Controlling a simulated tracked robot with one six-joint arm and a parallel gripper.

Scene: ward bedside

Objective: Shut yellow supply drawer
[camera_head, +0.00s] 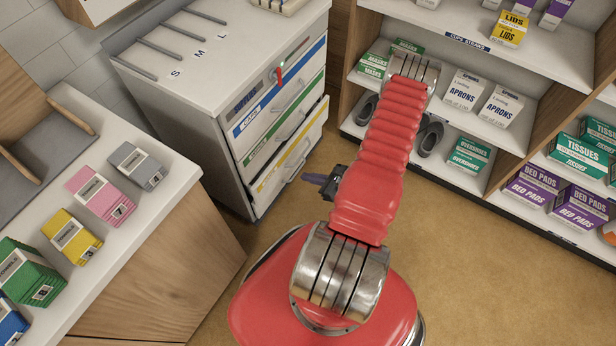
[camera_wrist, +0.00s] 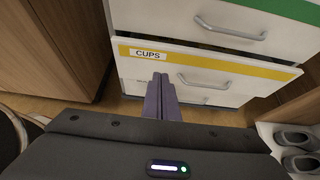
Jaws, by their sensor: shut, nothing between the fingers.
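The yellow supply drawer (camera_head: 290,160) is the low drawer of the white cabinet, below the green-striped one. In the wrist view its white front (camera_wrist: 130,66) carries a yellow stripe and a "CUPS" label. A dark gap shows above its top edge, so it stands a little way out. Its silver handle (camera_wrist: 205,83) is to the right of my fingers. My gripper (camera_wrist: 161,80) is shut and empty, its purple fingers pointing at the drawer front below the label. Contact cannot be told. My gripper also shows in the head view (camera_head: 308,179), low in front of the drawer.
The green-striped drawer (camera_wrist: 215,20) above looks shut. A wooden-sided counter (camera_head: 160,255) with coloured boxes stands at left. Shelves (camera_head: 480,140) with supply boxes and dark shoes (camera_head: 430,138) stand at right. Brown floor (camera_head: 490,270) is clear at the lower right.

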